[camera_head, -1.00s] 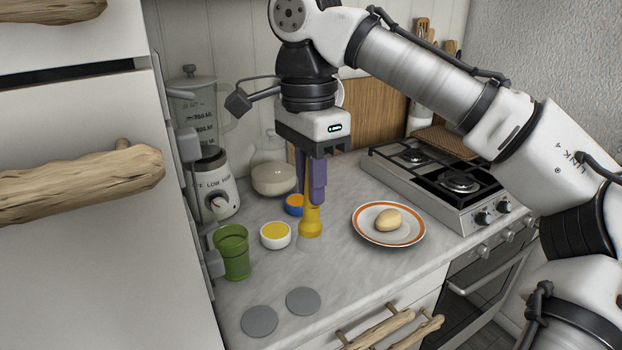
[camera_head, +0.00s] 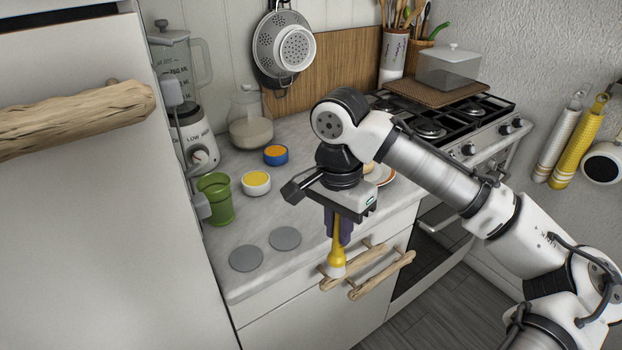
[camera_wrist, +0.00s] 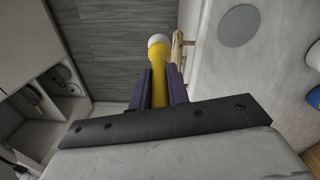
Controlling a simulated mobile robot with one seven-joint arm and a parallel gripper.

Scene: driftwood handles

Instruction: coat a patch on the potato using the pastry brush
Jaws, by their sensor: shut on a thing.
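My gripper (camera_head: 338,228) is shut on the yellow pastry brush (camera_head: 336,258), which hangs with its pale tip down. The brush also shows between the fingers in the wrist view (camera_wrist: 159,78), with its pale end over the floor. It is out past the counter's front edge, in front of the drawers. The white plate with an orange rim (camera_head: 384,177) is on the counter behind my wrist and mostly hidden. Only a sliver of the potato (camera_head: 368,168) shows on it. A white bowl of yellow stuff (camera_head: 256,184) and a blue bowl of orange stuff (camera_head: 276,155) stand farther back left.
A green cup (camera_head: 215,199) and two grey discs (camera_head: 246,258) are on the left of the counter. Driftwood drawer handles (camera_head: 382,275) jut out close to the brush. A blender (camera_head: 193,130) and jar (camera_head: 249,120) stand behind. The stove (camera_head: 450,120) is to the right.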

